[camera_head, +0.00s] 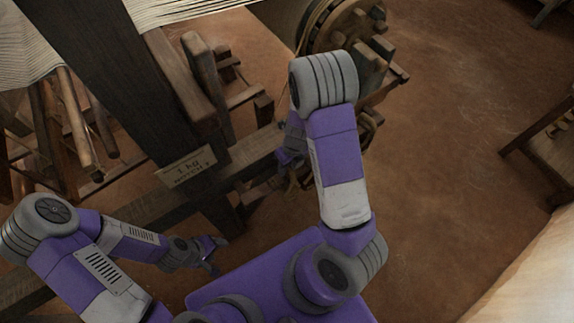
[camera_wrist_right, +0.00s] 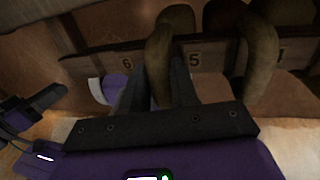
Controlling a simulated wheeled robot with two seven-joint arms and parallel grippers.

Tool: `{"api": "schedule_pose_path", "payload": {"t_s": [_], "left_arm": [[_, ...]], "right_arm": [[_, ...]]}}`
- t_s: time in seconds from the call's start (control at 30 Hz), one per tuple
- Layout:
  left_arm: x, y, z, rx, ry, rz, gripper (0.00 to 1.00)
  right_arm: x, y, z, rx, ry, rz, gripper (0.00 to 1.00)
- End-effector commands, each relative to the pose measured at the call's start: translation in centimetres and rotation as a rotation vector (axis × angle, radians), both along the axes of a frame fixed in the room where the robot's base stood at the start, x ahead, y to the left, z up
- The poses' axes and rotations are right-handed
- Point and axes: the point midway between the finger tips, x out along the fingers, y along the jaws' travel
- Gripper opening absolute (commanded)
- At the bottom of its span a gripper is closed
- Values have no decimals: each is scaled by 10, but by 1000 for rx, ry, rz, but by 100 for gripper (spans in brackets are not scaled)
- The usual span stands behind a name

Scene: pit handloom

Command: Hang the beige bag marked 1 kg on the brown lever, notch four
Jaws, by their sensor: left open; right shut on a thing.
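In the right wrist view, my right gripper (camera_wrist_right: 159,80) is shut on a thick brown curved piece (camera_wrist_right: 159,50), which looks like a loop or strap. I cannot tell whether it belongs to the beige bag, and no 1 kg marking on a bag shows. Behind it runs a brown bar (camera_wrist_right: 100,64) with numbers; 6 and 5 are readable and a further one at right is partly covered. In the head view the right gripper (camera_head: 289,158) is low beside the loom, its fingers partly hidden. My left gripper (camera_head: 217,256) is open and empty above the floor.
A wooden gear wheel (camera_head: 335,25) stands behind my right arm. Another brown curved piece (camera_wrist_right: 261,55) is close at right.

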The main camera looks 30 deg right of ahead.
Motion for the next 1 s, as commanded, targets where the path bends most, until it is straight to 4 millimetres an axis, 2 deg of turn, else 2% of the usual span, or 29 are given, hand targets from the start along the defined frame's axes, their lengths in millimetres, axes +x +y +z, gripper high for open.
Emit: {"api": "schedule_pose_path", "payload": {"t_s": [1.0], "left_arm": [[0, 0, -1, 0, 0, 0, 58]], "right_arm": [[1, 1, -9, 1, -2, 1, 0]]}}
